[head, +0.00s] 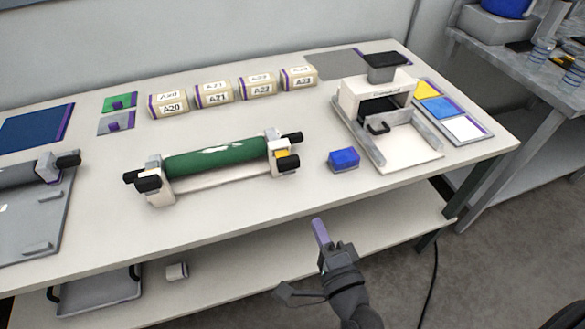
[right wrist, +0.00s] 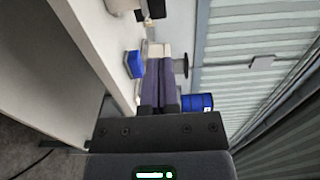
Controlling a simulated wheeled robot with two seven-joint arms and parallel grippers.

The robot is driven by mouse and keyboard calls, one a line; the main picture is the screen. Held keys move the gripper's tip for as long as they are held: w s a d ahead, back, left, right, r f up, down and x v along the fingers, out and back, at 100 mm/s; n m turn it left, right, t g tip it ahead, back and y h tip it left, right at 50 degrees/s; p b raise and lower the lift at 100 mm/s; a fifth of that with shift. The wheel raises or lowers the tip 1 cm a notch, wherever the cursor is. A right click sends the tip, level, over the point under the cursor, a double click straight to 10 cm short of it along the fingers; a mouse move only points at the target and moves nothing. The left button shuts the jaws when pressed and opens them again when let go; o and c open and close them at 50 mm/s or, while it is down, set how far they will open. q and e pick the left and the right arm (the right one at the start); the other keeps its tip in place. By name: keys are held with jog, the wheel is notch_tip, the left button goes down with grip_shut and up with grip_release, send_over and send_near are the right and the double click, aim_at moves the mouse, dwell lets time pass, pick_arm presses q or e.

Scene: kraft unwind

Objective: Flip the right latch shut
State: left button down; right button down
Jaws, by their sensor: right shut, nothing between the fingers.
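A green roller (head: 215,157) lies across a white cradle with an upright bracket at each end. The right bracket (head: 277,156) carries a black latch handle (head: 287,163) in front, another black handle (head: 291,138) behind, and a small yellow part. The left bracket (head: 157,185) also has black handles. I cannot tell the right latch's exact angle. My right gripper (head: 319,229) is shut and empty, in front of the table's front edge, below and right of the right bracket, apart from it. Its fingers (right wrist: 162,75) point ahead in the right wrist view. My left gripper is not in view.
A blue block (head: 343,159) sits right of the cradle; it also shows in the right wrist view (right wrist: 134,64). A white machine (head: 375,98) stands further right. Several labelled boxes (head: 213,93) line the back. A lower shelf (head: 240,240) juts out below the tabletop.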

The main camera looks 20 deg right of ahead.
aim_at(290, 165)
jog(key=w, duration=0.4)
jog(key=w+b, duration=0.1)
jog(key=w, duration=0.9)
jog(key=shift+a+b, duration=0.25)
jog(key=shift+b, duration=0.1)
